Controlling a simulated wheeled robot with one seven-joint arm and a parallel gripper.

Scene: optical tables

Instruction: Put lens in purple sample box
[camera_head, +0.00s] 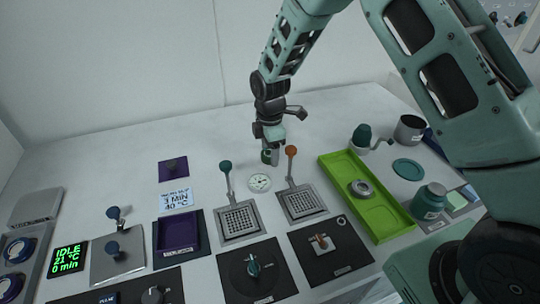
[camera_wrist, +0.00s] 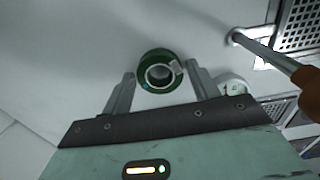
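A dark green ring-shaped piece with a pale round centre, which looks like the lens (camera_wrist: 145,82), stands on the white table top, upright between my fingertips. In the head view, its green side (camera_head: 266,157) shows under my gripper (camera_head: 271,150). In the wrist view, my gripper (camera_wrist: 159,70) has one finger on each side of the piece, with narrow gaps, and appears open. The purple sample box (camera_head: 160,238) is an open, seemingly empty purple tray on a dark base at the front left. A small purple lid-like plate (camera_head: 166,171) with a dark knob lies behind it.
Two grid plates with upright handles, green-tipped (camera_head: 225,167) and orange-tipped (camera_head: 291,151), stand between my gripper and the front. A small white dish (camera_head: 259,183) lies nearby. A lime tray (camera_head: 338,167) holding a grey ring is at right. The back left table is clear.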

